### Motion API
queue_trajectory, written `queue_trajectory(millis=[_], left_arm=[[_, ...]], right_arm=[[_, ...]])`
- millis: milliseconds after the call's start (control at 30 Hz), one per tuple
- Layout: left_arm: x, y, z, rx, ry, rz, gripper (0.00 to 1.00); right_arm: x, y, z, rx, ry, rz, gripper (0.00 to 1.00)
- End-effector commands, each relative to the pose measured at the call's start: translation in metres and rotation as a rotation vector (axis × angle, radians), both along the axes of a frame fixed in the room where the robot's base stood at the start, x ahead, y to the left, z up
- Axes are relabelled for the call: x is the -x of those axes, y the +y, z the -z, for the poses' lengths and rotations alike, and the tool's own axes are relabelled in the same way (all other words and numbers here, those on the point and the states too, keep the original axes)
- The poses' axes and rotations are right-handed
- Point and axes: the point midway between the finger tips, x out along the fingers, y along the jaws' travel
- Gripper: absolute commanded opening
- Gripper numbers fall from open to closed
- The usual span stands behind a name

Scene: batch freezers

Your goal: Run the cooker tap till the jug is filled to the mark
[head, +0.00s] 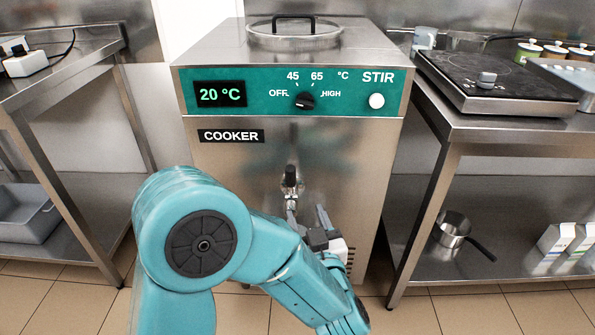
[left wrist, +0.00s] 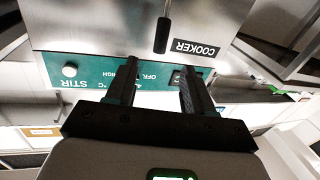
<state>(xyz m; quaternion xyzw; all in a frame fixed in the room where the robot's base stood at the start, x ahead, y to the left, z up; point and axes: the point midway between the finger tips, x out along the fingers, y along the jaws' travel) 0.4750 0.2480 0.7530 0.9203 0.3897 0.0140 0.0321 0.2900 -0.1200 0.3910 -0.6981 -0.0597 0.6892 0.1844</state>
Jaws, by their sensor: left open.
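The steel cooker (head: 290,150) stands in front of me. Its tap (head: 290,178) has a black lever that stands upright, low on the front panel. My left gripper (head: 307,210) is open and empty, just below and beside the lever, with its fingers towards the panel. In the left wrist view the scene is upside down; the black lever (left wrist: 162,36) shows ahead of the open fingers (left wrist: 158,68), apart from them. My left arm hides the area under the tap. I see no jug there and cannot tell its fill. My right gripper is out of view.
The cooker's panel reads 20 °C, with a dial (head: 305,101) and a STIR button (head: 377,101). A right bench holds a hotplate (head: 487,80) and a pale vessel (head: 425,38); a pan (head: 452,229) sits on its lower shelf. A left bench (head: 75,62) flanks the cooker.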

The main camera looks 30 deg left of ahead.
Motion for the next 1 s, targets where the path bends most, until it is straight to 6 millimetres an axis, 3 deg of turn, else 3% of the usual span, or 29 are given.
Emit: queue_trajectory(millis=[167, 600, 800, 1000], left_arm=[[-0.017, 0.024, 0.002, 0.0, 0.0, -0.012, 0.52], [-0.088, 0.095, 0.003, -0.002, 0.0, -0.008, 0.52], [-0.107, 0.112, 0.002, -0.002, 0.001, -0.003, 0.52], [-0.112, 0.116, 0.001, -0.001, 0.002, -0.002, 0.52]], right_arm=[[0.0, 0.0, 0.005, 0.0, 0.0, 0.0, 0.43], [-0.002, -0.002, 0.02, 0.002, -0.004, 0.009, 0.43], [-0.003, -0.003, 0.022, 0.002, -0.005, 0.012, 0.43], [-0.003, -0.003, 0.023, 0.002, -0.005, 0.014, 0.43]])
